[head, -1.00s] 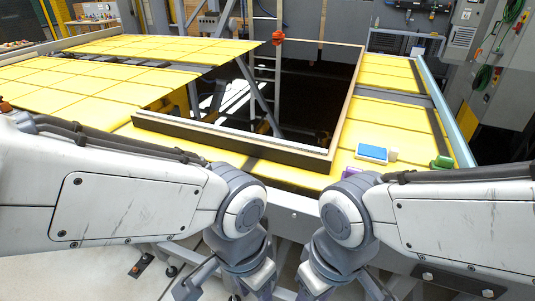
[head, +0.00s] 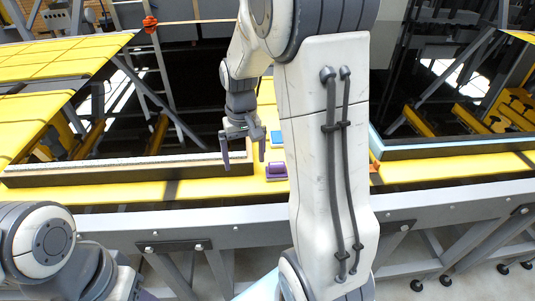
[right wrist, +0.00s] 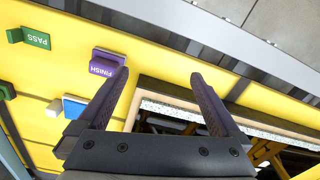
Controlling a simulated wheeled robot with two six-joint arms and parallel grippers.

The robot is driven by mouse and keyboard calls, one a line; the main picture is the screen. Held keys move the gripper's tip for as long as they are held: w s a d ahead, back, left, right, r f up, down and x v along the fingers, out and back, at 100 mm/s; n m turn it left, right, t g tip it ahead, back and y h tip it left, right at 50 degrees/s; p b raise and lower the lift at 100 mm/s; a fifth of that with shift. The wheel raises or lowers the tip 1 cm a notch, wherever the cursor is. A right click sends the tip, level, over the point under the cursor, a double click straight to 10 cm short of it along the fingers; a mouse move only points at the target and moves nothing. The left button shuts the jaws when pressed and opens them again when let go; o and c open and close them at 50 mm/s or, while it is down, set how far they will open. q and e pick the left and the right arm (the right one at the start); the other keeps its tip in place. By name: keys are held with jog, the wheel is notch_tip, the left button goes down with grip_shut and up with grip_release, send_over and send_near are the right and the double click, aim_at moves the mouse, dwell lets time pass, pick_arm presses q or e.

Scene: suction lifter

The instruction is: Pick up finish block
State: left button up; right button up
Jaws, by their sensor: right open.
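The purple finish block (head: 277,171) lies on the yellow surface, just right of my right gripper in the head view. In the right wrist view the block (right wrist: 105,62) shows its FINISH lettering, near the tip of the left finger. My right gripper (head: 244,163) is open and points down, with nothing between its fingers. It also shows in the right wrist view (right wrist: 160,77), its fingers spread apart. I cannot tell its exact height above the surface. My left arm shows at the lower left of the head view, but its gripper is out of sight.
A blue-and-white block (right wrist: 73,107) and a green PASS block (right wrist: 36,39) lie near the finish block. A raised frame edge (head: 130,168) borders a dark opening left of the gripper. A grey rail (head: 180,228) runs along the front.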

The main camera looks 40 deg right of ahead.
aim_at(277, 164)
jog(key=d+m, duration=0.1)
jog(key=d, duration=0.4)
jog(key=d+m+p, duration=0.1)
jog(key=d, duration=0.4)
jog(key=shift+s+d+f+m, duration=0.1)
jog(key=shift+d+m, duration=0.05)
jog(key=shift+m, duration=0.15)
jog(key=f, duration=0.3)
jog(key=f+p, duration=0.1)
jog(key=shift+s+d+f, duration=0.1)
jog(key=shift+d+f, duration=0.1)
jog(key=shift+d, duration=0.2)
jog(key=shift+f, duration=0.55)
jog(key=f, duration=0.1)
jog(key=f+p, duration=0.2)
jog(key=f, duration=0.1)
jog(key=shift+w, duration=0.35)
jog(key=shift+f, duration=0.55)
jog(key=c, duration=1.1)
pick_arm(q)
notch_tip(277, 164, up, 5)
jog(key=shift+s+a+r, duration=0.1)
pick_arm(e)
jog(key=shift+c, duration=0.2)
jog(key=shift+r, duration=0.1)
